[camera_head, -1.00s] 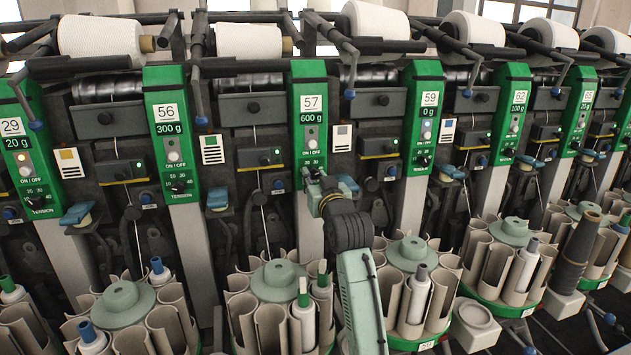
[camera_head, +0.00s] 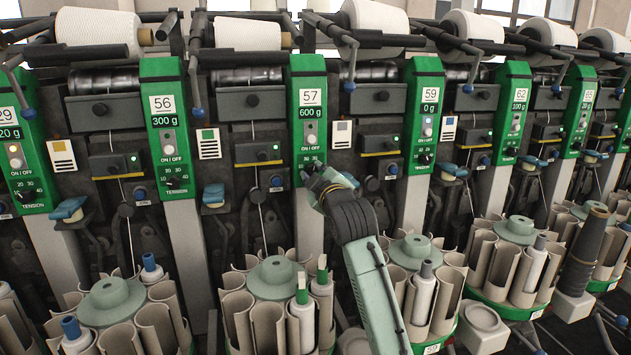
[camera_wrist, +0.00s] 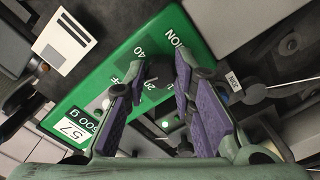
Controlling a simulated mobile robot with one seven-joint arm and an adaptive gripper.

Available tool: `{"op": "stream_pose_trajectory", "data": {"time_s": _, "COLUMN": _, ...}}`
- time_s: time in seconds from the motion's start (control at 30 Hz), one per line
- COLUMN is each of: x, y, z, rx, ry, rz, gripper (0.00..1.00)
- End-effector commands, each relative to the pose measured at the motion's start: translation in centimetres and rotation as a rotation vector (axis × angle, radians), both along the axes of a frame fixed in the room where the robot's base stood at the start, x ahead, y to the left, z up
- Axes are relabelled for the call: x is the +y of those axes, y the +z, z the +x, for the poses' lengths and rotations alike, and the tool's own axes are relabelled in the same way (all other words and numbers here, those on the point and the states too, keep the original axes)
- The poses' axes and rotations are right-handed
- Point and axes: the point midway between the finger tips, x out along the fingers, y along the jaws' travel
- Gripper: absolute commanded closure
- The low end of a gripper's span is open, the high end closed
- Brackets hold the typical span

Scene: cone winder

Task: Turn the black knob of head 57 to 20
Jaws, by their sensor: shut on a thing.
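Head 57 is a green panel (camera_head: 311,115) with a white 57 label and a display reading 600 g. It also shows tilted in the wrist view (camera_wrist: 105,75). My gripper (camera_head: 316,172) is at the panel's lower end and hides the tension dial in the head view. In the wrist view my gripper's purple-padded fingers (camera_wrist: 164,74) are on either side of the black knob (camera_wrist: 160,72) and shut on it.
Neighbouring green panels 56 (camera_head: 165,120) and 59 (camera_head: 424,120) stand left and right with their own knobs. Below are round magazines of bobbins (camera_head: 272,290). A yarn cone (camera_head: 248,33) and dark bars lie above. A teal lever (camera_head: 213,195) sticks out left of head 57.

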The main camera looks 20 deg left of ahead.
Motion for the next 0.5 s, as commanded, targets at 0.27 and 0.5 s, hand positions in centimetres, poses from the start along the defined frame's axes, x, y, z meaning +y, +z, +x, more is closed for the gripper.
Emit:
{"op": "stream_pose_trajectory", "data": {"time_s": 0.27, "x": -0.03, "y": -0.39, "z": 0.02, "rx": -0.142, "ry": 0.0, "rz": -0.22, "gripper": 1.0}}
{"op": "stream_pose_trajectory", "data": {"time_s": 0.5, "x": -0.03, "y": -0.33, "z": 0.06, "rx": -0.262, "ry": 0.001, "rz": -0.4, "gripper": 1.0}}
